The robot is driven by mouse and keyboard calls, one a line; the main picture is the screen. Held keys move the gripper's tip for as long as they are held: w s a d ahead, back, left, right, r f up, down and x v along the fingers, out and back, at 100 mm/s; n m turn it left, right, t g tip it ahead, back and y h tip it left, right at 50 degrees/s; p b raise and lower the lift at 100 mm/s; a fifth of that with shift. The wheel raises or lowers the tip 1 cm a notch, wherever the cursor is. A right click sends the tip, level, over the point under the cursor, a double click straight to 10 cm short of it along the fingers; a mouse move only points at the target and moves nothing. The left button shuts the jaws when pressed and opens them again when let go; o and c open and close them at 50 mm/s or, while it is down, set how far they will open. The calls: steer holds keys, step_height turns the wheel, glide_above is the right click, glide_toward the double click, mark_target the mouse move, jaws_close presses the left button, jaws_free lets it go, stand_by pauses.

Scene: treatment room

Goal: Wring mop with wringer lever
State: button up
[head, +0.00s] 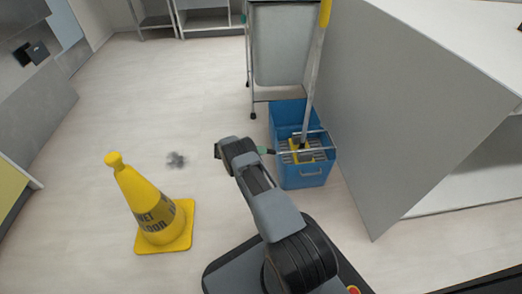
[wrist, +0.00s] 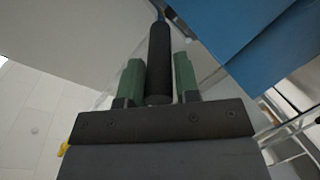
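The blue mop bucket (head: 302,178) stands on the floor right of centre in the head view, with the wringer (head: 312,147) across its top. The mop (head: 316,70) stands nearly upright, its yellow head (head: 301,155) in the wringer. My gripper (head: 266,150) is at the bucket's left side. In the wrist view, the black grip of the wringer lever (wrist: 160,60) lies between the green fingers of my gripper (wrist: 159,80). The fingers appear closed against both sides of it. The blue bucket wall (wrist: 260,40) fills the upper right there. Most of the lever is hidden in the head view.
A grey panel (head: 405,100) rises close to the bucket's right. A wheeled cart (head: 290,45) stands behind it. The floor on the left is mostly clear.

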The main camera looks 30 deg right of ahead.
steer(key=shift+o, duration=0.7)
steer(key=shift+s+d+f, duration=0.1)
steer(key=shift+s+f, duration=0.15)
steer(key=shift+f, duration=0.8)
steer(key=shift+o, duration=1.3)
steer(key=shift+w+r, duration=0.1)
steer(key=shift+r, duration=0.05)
steer(key=shift+w+a+r, duration=0.15)
steer(key=shift+a+r, duration=0.05)
